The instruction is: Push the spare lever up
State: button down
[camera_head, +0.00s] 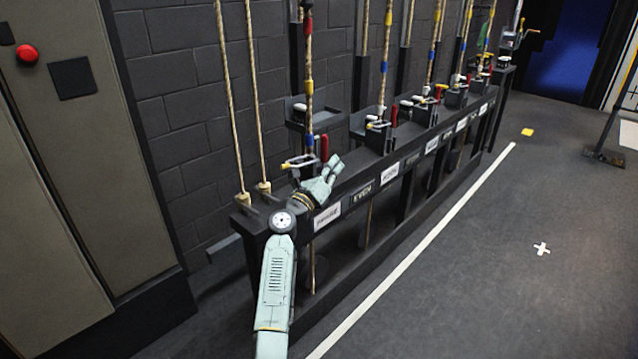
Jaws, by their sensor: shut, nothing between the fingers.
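My gripper (333,164) is shut and empty, at the near end of the black rail (341,190). A red upright lever handle (324,148) stands just behind and left of the fingertips. I cannot tell whether they touch. A yellow-and-metal piece (299,162) sits beside the gripper, left of it. A white label (327,216) on the rail front below the gripper may read SPARE, but it is too small to be sure. The lever's base is partly hidden by my gripper.
Another red lever (393,116) and several rope locks stand farther along the rail. Taped ropes (308,90) rise along the brick wall. A grey cabinet with a red button (27,54) is at left. The floor right of the white line (430,238) is mostly clear.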

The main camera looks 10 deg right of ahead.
jog(key=s+a, duration=0.5)
jog(key=s, duration=0.1)
jog(key=shift+s+f, duration=0.2)
jog(key=shift+s, duration=0.05)
